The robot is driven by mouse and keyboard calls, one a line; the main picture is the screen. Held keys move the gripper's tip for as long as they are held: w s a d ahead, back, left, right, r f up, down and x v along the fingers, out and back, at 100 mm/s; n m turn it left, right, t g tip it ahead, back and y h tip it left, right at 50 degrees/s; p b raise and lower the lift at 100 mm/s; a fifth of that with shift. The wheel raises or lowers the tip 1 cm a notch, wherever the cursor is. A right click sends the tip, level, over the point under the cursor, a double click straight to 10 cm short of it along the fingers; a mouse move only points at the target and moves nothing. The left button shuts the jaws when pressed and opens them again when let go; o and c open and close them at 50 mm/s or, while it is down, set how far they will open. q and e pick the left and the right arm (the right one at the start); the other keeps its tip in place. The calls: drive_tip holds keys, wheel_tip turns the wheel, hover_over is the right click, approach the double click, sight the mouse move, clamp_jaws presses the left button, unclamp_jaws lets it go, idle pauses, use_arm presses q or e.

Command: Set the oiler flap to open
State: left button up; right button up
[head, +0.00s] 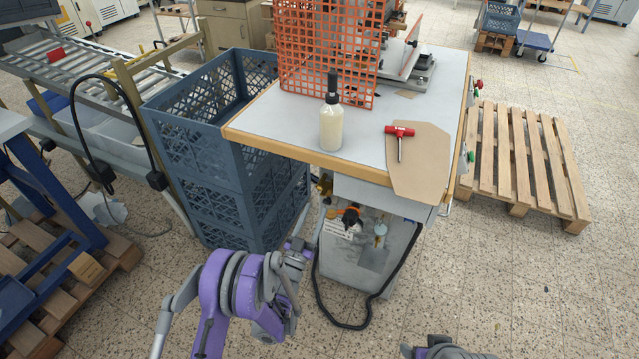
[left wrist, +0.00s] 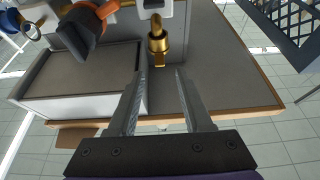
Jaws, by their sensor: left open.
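A small brass-coloured fitting (head: 325,185) sits under the left front of the bench; I take it for the oiler, but cannot make out its flap's position. In the left wrist view a brass fitting (left wrist: 158,44), apparently the same one, hangs just beyond my fingertips and between their lines, not touched. My left gripper (head: 300,243) is below and in front of the bench edge, its two fingers (left wrist: 157,78) apart with nothing between them. A grey and purple part of my right arm (head: 440,348) shows at the bottom edge; its fingers cannot be made out.
A black knob with orange (head: 350,216) and a small clear-and-brass unit (head: 380,232) are beside the fitting. A black hose (head: 320,295) loops below. Blue crates (head: 215,190) stand close left. A bottle (head: 331,125) and red-handled tool (head: 400,132) are on the bench. Floor in front is open.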

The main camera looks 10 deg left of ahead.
sight(323, 193)
use_arm(q)
drive_tip(key=p+x, duration=0.1)
drive_tip(key=x, duration=0.9)
drive_tip(key=shift+s+r, duration=0.1)
clamp_jaws()
